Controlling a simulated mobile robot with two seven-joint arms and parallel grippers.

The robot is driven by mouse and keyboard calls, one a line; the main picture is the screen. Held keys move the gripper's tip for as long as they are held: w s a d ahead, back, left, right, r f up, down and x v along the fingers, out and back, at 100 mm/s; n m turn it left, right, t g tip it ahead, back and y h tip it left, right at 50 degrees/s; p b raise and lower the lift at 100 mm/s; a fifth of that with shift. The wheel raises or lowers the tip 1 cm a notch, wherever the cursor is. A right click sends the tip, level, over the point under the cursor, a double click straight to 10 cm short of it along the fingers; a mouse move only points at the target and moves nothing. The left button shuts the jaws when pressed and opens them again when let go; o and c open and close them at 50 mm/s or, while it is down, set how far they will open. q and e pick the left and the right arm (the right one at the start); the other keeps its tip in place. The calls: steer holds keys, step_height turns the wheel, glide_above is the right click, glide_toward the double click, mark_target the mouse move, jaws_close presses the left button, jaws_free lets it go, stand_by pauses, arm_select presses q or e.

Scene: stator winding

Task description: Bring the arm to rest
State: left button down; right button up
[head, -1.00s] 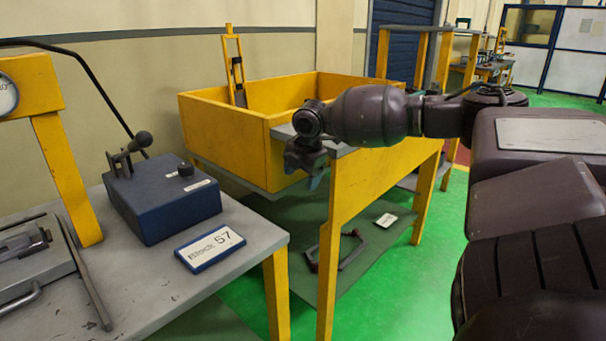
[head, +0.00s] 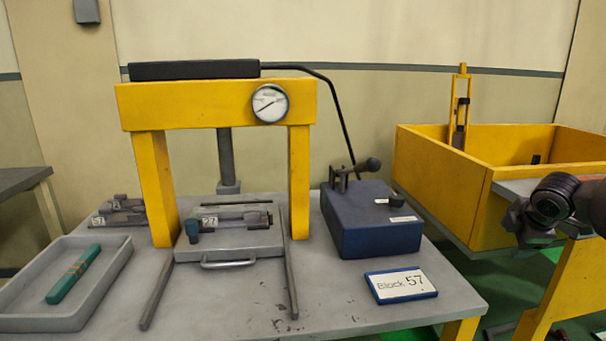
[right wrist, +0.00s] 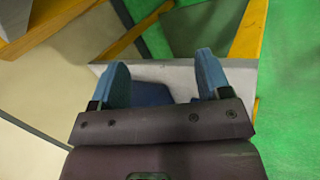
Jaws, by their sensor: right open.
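My right gripper (head: 530,222) is at the right edge of the head view, in front of the yellow bin (head: 470,192). In the right wrist view my right gripper (right wrist: 160,80) has its two blue fingers apart with nothing held between them. A grey surface and a blue patch show beyond the fingers. Most of my right arm is outside the head view. My left gripper is not in view.
A yellow press (head: 215,103) with a gauge stands on the grey table (head: 240,305). A blue pump box (head: 375,225), a "Block 57" sign (head: 401,285) and a grey tray (head: 100,285) holding a green bar (head: 75,274) are there too.

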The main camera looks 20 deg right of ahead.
steer(key=s+a+f+m+t+p, duration=0.2)
steer(key=s+f+m+t, duration=0.1)
steer(key=s+f, duration=0.65)
steer(key=s+a+f+m+t+y+p, duration=0.1)
steer(key=s+a+f+m+p, duration=0.15)
steer(key=s+a+f, duration=0.55)
arm_select(q)
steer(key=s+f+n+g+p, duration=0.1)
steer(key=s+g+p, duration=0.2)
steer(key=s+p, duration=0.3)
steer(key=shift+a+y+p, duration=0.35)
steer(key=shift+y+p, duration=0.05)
steer(key=shift+p, duration=0.05)
arm_select(e)
steer(key=s+a+f+m+t+y, duration=0.1)
steer(key=s+a, duration=0.4)
steer(key=a, duration=0.9)
steer(key=s+a+m+y, duration=0.1)
steer(key=s+a+m, duration=0.3)
steer(key=a, duration=1.1)
steer(key=shift+s+f+m+t, duration=0.35)
steer(key=shift+s+t, duration=0.05)
steer(key=shift+s, duration=0.15)
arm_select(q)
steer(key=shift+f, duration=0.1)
